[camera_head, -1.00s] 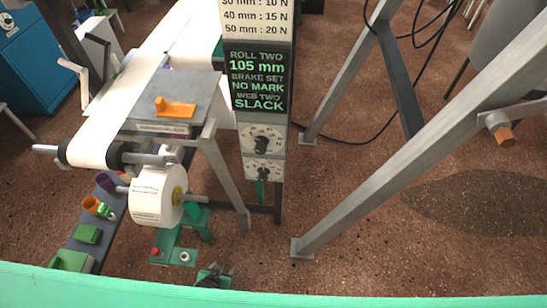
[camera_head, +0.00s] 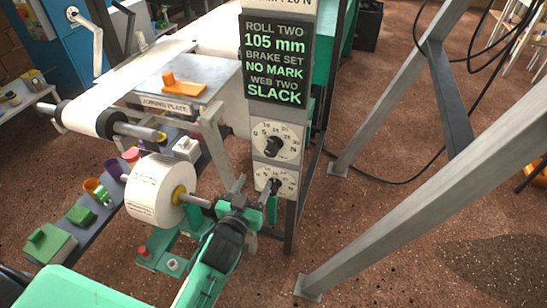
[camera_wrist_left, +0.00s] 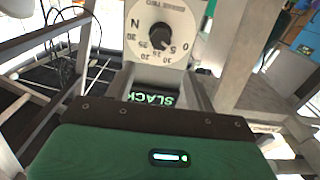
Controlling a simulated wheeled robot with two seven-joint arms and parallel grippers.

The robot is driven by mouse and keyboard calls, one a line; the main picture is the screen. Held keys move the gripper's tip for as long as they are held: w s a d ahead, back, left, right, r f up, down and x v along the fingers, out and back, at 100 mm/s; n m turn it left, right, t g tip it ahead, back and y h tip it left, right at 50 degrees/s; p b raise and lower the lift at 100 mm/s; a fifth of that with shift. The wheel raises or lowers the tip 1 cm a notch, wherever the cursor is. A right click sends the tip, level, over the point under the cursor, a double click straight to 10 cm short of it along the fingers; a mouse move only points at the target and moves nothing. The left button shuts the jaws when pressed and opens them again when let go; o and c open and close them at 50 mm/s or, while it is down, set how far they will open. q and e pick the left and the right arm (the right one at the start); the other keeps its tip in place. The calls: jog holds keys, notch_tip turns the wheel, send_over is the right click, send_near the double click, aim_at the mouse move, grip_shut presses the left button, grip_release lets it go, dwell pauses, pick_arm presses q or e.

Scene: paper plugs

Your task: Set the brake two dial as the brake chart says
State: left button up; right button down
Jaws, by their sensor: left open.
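A white dial plate with a black knob (camera_head: 274,146) sits under the dark screen (camera_head: 277,60) on the grey post. A second dial (camera_head: 275,181) sits just below it, partly hidden by my left gripper (camera_head: 242,197). My left gripper is open and close to the lower dial's left side; contact cannot be told. The left wrist view shows one dial (camera_wrist_left: 161,37) upside down, its label too small to read surely. The screen reads "ROLL TWO 105 mm, BRAKE SET NO MARK, WEB TWO SLACK". Only the bottom edge of the chart (camera_head: 290,5) shows. My right gripper is not in view.
A white paper roll (camera_head: 154,192) stands left of my left gripper on a spindle. An orange piece (camera_head: 183,85) lies on the joining plate (camera_head: 150,84). A slanted grey beam (camera_head: 430,170) crosses the right. A dark shelf with small parts is at lower left.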

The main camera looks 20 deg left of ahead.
aim_at(270, 152)
pick_arm(q)
jog(key=w, duration=1.3)
jog(key=shift+d, duration=0.2)
jog(key=shift+c, duration=0.2)
jog(key=c, duration=0.9)
